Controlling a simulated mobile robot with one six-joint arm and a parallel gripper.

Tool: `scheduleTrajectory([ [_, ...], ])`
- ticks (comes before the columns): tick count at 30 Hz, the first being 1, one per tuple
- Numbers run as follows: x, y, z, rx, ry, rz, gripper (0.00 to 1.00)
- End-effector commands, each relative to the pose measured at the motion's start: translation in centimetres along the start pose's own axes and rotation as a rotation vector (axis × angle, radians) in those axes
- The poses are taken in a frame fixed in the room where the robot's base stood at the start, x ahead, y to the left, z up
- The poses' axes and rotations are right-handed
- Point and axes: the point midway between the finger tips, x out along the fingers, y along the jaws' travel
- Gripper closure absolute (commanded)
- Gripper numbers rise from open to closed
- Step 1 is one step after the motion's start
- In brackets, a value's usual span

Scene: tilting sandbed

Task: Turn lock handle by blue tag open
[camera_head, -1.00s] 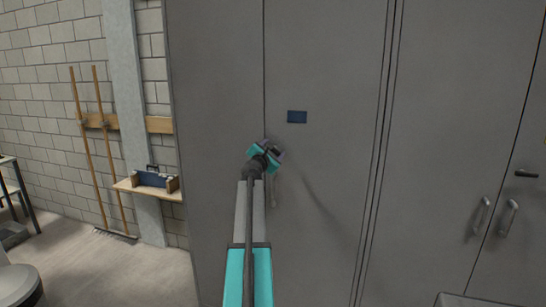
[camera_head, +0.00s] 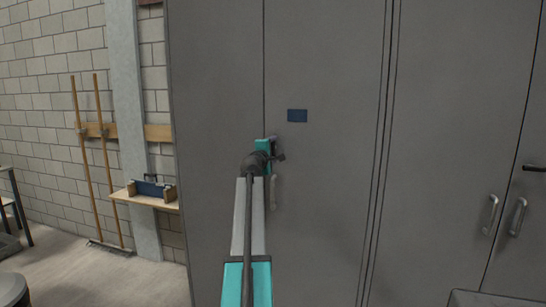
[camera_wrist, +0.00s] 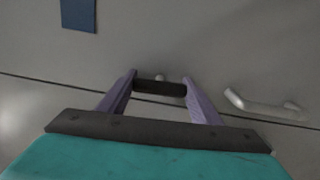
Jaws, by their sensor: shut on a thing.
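The blue tag (camera_head: 297,116) is on the grey cabinet door, above and right of my gripper (camera_head: 272,150). It also shows at the top left of the wrist view (camera_wrist: 78,14). The dark lock handle (camera_wrist: 161,88) lies between the purple fingers of my gripper (camera_wrist: 161,92), which are shut on it. In the wrist view the handle runs roughly parallel to the door seam. In the head view my gripper and wrist largely hide it.
A pale pull handle (camera_head: 273,191) is just below my gripper on the same door. Neighbouring doors have pull handles (camera_head: 491,214) and another dark lock handle (camera_head: 534,168). A wooden shelf (camera_head: 146,201) with a blue toolbox is at left. Bare floor lies at lower left.

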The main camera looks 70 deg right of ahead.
Motion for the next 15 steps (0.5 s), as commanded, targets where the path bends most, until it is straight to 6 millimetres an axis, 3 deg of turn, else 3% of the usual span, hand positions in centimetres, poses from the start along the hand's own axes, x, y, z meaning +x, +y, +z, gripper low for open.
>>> scheduleTrajectory([
  [15,0.02,-0.11,0.09,0.08,-0.002,-0.003,0.64],
])
